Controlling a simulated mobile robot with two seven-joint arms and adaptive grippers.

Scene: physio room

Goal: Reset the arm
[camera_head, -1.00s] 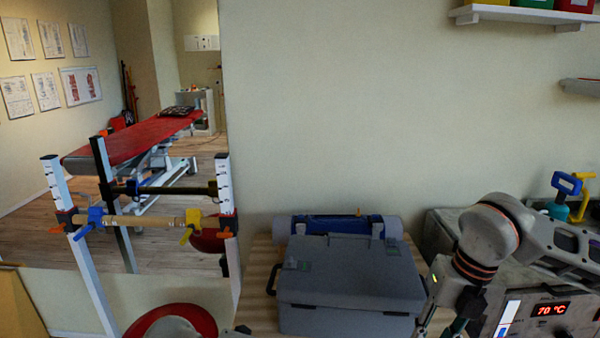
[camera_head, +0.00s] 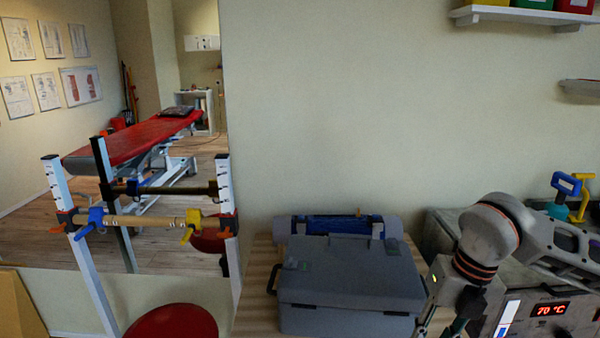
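My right arm (camera_head: 490,236) comes in from the right and bends down in front of the grey machine. The upper part of my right gripper (camera_head: 440,322) shows at the bottom edge, just right of the grey case (camera_head: 350,272). Its fingertips are cut off by the frame, so I cannot tell whether it is open or holds anything. My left arm and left gripper are not in view.
The closed grey case stands on a wooden surface (camera_head: 258,300), with a blue-grey roll (camera_head: 335,225) behind it. The grey machine (camera_head: 548,309) reads 70 °C. A red round seat (camera_head: 172,325) and a barred stand (camera_head: 140,222) are at left. A shelf (camera_head: 520,17) hangs upper right.

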